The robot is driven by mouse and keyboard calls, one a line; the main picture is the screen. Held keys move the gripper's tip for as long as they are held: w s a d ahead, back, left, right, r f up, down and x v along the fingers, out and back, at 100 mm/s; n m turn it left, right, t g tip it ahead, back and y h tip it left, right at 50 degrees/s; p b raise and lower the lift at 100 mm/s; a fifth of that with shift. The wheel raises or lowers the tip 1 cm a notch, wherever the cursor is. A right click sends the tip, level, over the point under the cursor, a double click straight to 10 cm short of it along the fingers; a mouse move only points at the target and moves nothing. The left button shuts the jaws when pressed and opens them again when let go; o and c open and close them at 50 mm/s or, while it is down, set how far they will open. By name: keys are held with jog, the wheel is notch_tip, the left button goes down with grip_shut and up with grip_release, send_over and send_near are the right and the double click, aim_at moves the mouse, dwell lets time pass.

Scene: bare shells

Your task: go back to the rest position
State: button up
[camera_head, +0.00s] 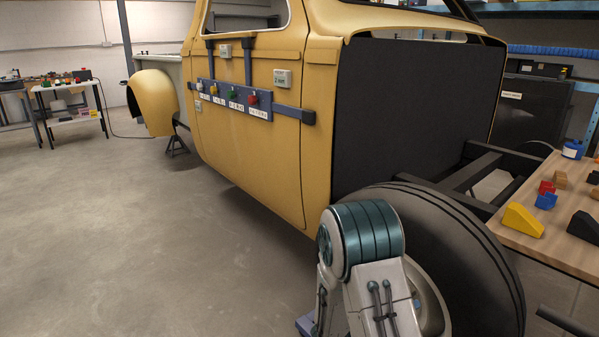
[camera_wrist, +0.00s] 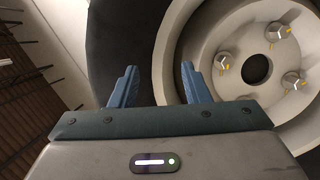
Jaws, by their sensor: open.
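My gripper (camera_wrist: 157,85) shows in the wrist view with its two blue fingers apart and nothing between them. It faces the dark tyre (camera_wrist: 118,50) and the pale wheel rim (camera_wrist: 220,35) with its yellow-marked lug nuts. I cannot tell the exact gap to the wheel. In the head view my arm is folded low in front of the wheel's tyre (camera_head: 455,235), and the gripper itself is hidden there.
A yellow vehicle body (camera_head: 245,150) stands ahead, with a blue-grey bar of buttons (camera_head: 235,98) on its door. A wooden table (camera_head: 530,243) with a yellow wedge (camera_head: 522,220) and several blocks is at right. The floor (camera_head: 110,240) at left is clear.

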jog(key=s+r+m+g+y+p, duration=0.1)
jog(key=s+r+g+y+p, duration=0.25)
jog(key=s+r+p, duration=0.55)
jog(key=s+r+m+g+y+p, duration=0.1)
jog(key=s+r+g+y+p, duration=0.3)
jog(key=r, duration=0.9)
jog(key=s+a+r+n+t+y+p, duration=0.1)
jog(key=s+a+r+y+p, duration=0.1)
jog(key=a+r+p, duration=0.2)
jog(key=s+a+r+n+t+y+p, duration=0.1)
jog(key=s+a+r+y+p, duration=0.2)
jog(key=r, duration=0.6)
jog(key=s+a+r+t+y+p, duration=0.2)
jog(key=s+a+r+y+p, duration=0.1)
jog(key=a+r+p, duration=0.2)
jog(key=shift+s+r+n+p, duration=0.15)
jog(key=shift+r+n+p, duration=0.25)
jog(key=shift+r+p, duration=0.4)
jog(key=shift+d+r+y, duration=0.1)
jog(key=shift+y, duration=0.15)
